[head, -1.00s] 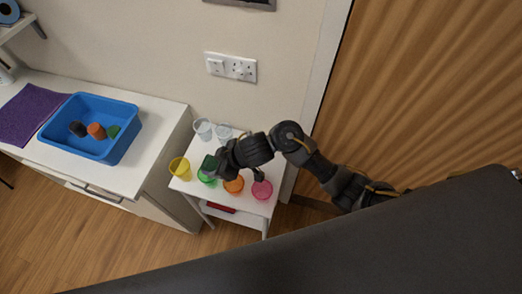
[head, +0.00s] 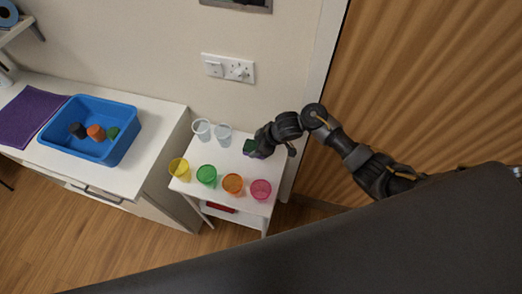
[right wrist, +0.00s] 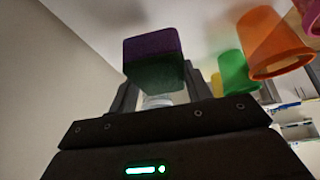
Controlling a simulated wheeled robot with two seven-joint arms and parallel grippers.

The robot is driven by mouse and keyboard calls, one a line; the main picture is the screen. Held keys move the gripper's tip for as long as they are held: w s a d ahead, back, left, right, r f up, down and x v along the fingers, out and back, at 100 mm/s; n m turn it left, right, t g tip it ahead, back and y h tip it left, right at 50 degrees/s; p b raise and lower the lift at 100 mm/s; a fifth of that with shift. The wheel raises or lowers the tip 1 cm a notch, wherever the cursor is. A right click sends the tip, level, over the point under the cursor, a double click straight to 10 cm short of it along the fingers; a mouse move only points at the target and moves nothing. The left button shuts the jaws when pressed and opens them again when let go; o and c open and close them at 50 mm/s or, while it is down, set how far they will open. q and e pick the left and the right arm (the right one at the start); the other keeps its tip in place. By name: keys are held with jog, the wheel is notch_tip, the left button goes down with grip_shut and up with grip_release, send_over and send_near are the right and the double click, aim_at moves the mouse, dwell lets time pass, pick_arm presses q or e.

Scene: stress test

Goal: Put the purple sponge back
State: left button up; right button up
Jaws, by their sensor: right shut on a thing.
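The purple sponge (head: 250,146), a small block with a dark green layer and a purple layer, is at the back right of the small white table. My right gripper (head: 258,149) is shut on it. In the right wrist view the sponge (right wrist: 153,48) sits between the two fingers (right wrist: 160,92), purple part at the top of the picture and green part nearer the gripper. The arm hides part of the sponge in the head view, and I cannot tell whether it touches the tabletop. My left gripper is not in view.
Yellow (head: 179,169), green (head: 206,175), orange (head: 232,183) and pink (head: 261,189) cups line the white table's (head: 220,153) front. Two clear cups (head: 202,129) stand behind. A blue tray (head: 120,150) with several small objects and a purple mat (head: 28,115) lie on the left counter.

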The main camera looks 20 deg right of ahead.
jog(key=shift+w+d+f, duration=0.25)
jog(key=shift+d+f, duration=0.2)
jog(key=shift+f, duration=0.15)
jog(key=shift+w+d+f, duration=0.25)
jog(key=shift+d+f, duration=0.2)
jog(key=shift+f, duration=0.15)
notch_tip(320, 180, down, 3)
jog(key=shift+w+f+p, duration=0.1)
jog(key=shift+p, duration=0.25)
jog(key=o, duration=0.9)
jog(key=p+v, duration=0.1)
jog(key=v, duration=1.1)
jog(key=shift+d, duration=0.1)
